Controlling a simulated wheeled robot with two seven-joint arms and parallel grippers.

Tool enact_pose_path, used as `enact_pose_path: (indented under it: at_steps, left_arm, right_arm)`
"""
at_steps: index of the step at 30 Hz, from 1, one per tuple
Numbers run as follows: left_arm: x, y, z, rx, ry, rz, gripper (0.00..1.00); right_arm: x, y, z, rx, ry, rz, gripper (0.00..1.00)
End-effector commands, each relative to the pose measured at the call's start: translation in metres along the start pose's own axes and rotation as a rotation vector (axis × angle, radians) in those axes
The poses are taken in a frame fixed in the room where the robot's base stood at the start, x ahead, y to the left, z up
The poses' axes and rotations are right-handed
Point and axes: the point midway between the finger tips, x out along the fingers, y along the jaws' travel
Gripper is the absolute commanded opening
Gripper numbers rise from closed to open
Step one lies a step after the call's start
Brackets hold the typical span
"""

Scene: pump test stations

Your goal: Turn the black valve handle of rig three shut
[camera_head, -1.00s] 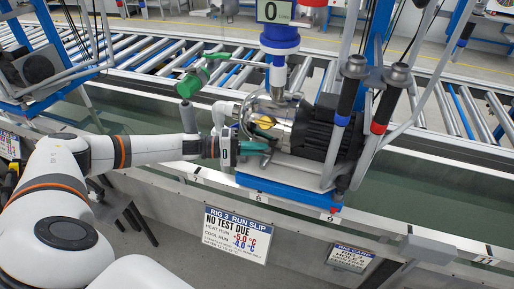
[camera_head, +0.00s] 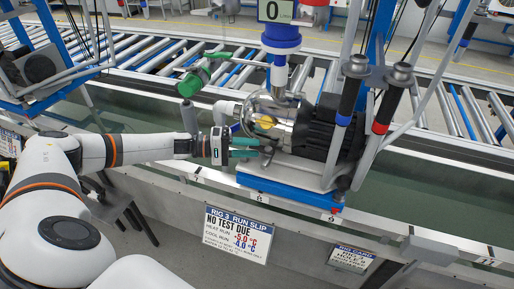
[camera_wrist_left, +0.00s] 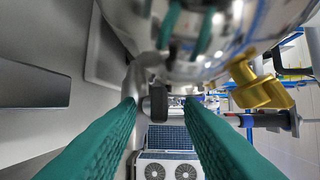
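Rig three's pump has a shiny metal housing (camera_head: 272,112) and a black motor (camera_head: 318,135). My left gripper (camera_head: 256,147) is at the housing's lower left, its teal fingers spread apart. In the left wrist view the open fingers (camera_wrist_left: 160,104) flank a small dark knob-like part (camera_wrist_left: 158,103) under the housing; it looks like the black valve handle, but I cannot be sure. No contact with it is clear. A yellow handle (camera_wrist_left: 260,88) shows right of the fingers, and also on the housing in the head view (camera_head: 265,122). My right gripper is out of view.
A green-capped lever (camera_head: 190,84) sticks out above my left wrist. A blue base (camera_head: 295,195) carries the pump on the trough's edge. Rig three's run slip (camera_head: 236,233) hangs below. Grey posts and hoses crowd the right; rollers (camera_head: 140,50) run behind.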

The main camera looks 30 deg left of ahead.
Motion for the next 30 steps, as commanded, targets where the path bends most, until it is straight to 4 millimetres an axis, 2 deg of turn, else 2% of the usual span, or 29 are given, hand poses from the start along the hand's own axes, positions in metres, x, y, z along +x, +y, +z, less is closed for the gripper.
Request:
enact_pose_path:
  at_steps: [1,6,12,18,30]
  left_arm:
    - [-0.013,0.002,0.001,0.000,-0.004,0.005,0.34]
    - [-0.050,0.002,0.001,0.000,-0.004,0.004,0.34]
    - [-0.082,0.001,0.002,0.002,-0.004,0.002,0.34]
    - [-0.094,-0.001,0.001,0.002,-0.002,-0.001,0.34]
    - [-0.094,-0.001,0.001,0.002,-0.002,-0.001,0.34]
  right_arm:
    - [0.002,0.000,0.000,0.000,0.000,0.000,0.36]
    - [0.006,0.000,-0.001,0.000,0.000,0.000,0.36]
    - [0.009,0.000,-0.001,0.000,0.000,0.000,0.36]
    - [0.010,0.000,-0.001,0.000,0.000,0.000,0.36]
    - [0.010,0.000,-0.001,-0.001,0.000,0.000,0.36]
